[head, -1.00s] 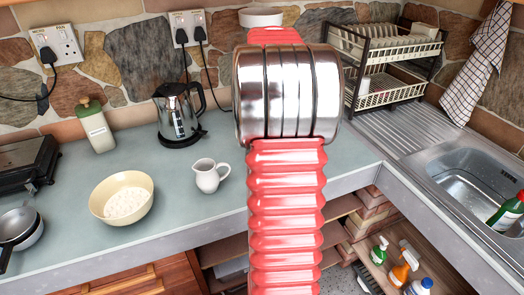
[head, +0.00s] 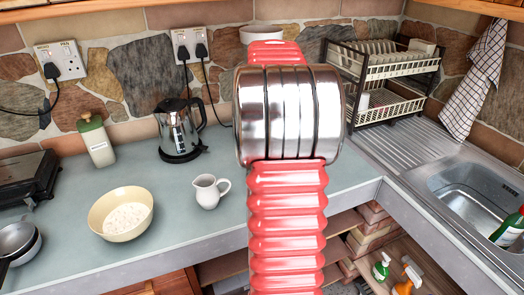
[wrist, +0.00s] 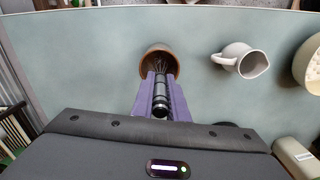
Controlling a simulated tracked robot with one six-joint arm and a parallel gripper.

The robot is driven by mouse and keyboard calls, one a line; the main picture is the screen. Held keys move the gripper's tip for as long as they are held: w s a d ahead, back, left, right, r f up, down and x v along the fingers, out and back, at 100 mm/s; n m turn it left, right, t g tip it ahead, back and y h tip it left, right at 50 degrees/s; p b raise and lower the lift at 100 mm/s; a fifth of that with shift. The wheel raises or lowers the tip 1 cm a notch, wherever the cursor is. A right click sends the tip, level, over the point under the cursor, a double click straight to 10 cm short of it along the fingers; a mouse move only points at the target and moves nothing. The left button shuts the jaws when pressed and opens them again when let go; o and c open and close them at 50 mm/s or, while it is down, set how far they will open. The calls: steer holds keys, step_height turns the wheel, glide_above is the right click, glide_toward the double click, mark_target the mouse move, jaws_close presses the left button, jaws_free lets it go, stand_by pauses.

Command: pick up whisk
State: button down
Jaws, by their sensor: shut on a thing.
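My gripper (wrist: 160,82) shows in the wrist view with two purple fingers shut on the whisk. The whisk's black handle (wrist: 160,98) lies between the fingers, with its end towards the camera. Its thin wires (wrist: 160,66) point away, over or inside the opening of a round brown pot (wrist: 173,54) on the counter. I cannot tell how deep the wires sit in the pot. In the head view my red arm hides the gripper, whisk and pot.
A white jug (wrist: 240,60) stands right of the pot in the wrist view. The head view shows a cream bowl (head: 122,214), kettle (head: 180,130), green-lidded jar (head: 96,140) and dish rack (head: 385,75). A sink (head: 480,200) is at right.

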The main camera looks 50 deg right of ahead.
step_height(320, 180, up, 16)
steer(key=shift+f, duration=0.25)
steer(key=shift+s, duration=0.1)
stand_by(0.6)
